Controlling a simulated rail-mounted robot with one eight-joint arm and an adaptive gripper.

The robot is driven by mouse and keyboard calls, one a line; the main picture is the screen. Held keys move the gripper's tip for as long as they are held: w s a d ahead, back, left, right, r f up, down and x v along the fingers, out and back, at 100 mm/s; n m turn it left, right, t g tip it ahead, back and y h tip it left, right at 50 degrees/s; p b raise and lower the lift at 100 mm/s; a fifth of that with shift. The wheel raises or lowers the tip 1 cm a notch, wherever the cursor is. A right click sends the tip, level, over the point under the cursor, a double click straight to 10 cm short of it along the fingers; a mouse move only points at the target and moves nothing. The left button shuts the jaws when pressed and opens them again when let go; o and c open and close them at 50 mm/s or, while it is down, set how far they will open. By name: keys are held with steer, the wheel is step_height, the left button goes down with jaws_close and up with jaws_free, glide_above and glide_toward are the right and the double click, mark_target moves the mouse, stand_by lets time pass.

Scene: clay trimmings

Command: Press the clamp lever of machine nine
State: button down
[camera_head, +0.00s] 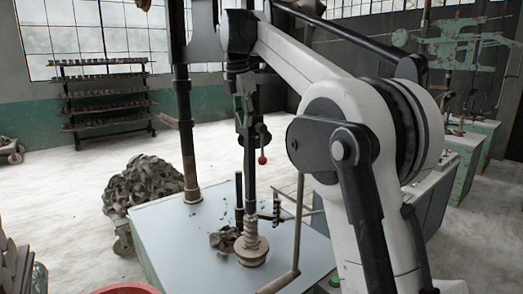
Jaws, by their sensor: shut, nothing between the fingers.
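A machine with a pale blue-grey table (185,235) stands in the middle of the head view. A dark upright spindle rises from a round stepped base (251,250) on it. A small lever with a red ball knob (262,160) hangs beside the spindle. I cannot tell for certain that this is the clamp lever, and no machine number is readable. My white arm reaches in from the right and bends down at its dark wrist. My gripper (246,118) appears shut and empty, pointing down above and left of the red knob, its tips hard to separate from the dark spindle.
Clay trimmings (225,239) lie beside the base, and a larger heap (150,187) sits on a cart at left. A thick column (186,140) and a bent bar (297,225) stand close by. A shelf rack (105,100) is at the back. Open floor lies between.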

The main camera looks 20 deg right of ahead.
mark_target(262, 146)
steer(key=shift+a, duration=0.1)
steer(key=w+d+f, duration=0.1)
steer(key=d+f, duration=0.1)
steer(key=f, duration=0.4)
steer(key=w+d+f+p, duration=0.1)
steer(key=w+d+f, duration=0.1)
steer(key=f, duration=0.4)
steer(key=shift+d, duration=0.2)
steer(key=shift+d, duration=0.1)
stand_by(0.3)
